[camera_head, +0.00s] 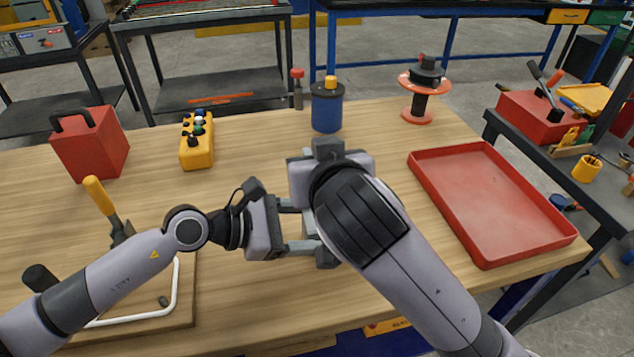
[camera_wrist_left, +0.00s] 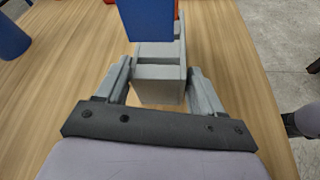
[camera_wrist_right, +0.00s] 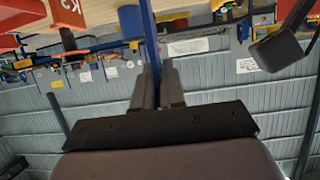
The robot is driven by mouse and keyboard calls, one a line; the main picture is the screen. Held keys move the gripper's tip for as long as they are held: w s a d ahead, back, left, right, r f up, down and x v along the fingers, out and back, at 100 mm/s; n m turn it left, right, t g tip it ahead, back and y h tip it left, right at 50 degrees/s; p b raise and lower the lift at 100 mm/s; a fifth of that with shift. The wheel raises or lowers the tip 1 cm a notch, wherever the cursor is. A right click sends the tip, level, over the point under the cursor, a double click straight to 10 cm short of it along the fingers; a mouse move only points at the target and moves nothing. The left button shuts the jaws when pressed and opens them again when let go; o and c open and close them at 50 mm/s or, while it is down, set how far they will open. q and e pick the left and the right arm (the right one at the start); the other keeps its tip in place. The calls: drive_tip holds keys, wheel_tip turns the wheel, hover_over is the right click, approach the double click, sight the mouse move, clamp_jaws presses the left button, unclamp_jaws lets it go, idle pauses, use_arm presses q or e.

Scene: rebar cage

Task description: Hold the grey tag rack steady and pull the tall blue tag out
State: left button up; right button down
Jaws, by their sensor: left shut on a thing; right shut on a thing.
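The grey tag rack (camera_wrist_left: 160,92) stands on the wooden table between the fingers of my left gripper (camera_wrist_left: 160,70), which is shut on its sides. In the head view my left gripper (camera_head: 299,226) comes in from the left, and my right arm hides most of the rack. The tall blue tag (camera_wrist_left: 148,20) is above the rack in the left wrist view. Its lower edge shows and looks clear of the slots. In the right wrist view the tag (camera_wrist_right: 149,25) is seen edge-on, pinched by my right gripper (camera_wrist_right: 157,78). The right fingertips are hidden in the head view.
A red tray (camera_head: 490,203) lies at the right. A blue canister (camera_head: 327,112) and a red spool (camera_head: 418,115) stand at the back. A yellow box (camera_head: 196,150) and a red box (camera_head: 88,150) stand back left. A yellow-handled trowel (camera_head: 100,197) is left of my left gripper.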

use_arm(q)
drive_tip(key=shift+s+a+f, duration=0.1)
drive_tip(key=shift+f, duration=0.35)
drive_tip(key=o, duration=1.2)
drive_tip(key=shift+r, duration=0.15)
drive_tip(key=shift+r, duration=0.15)
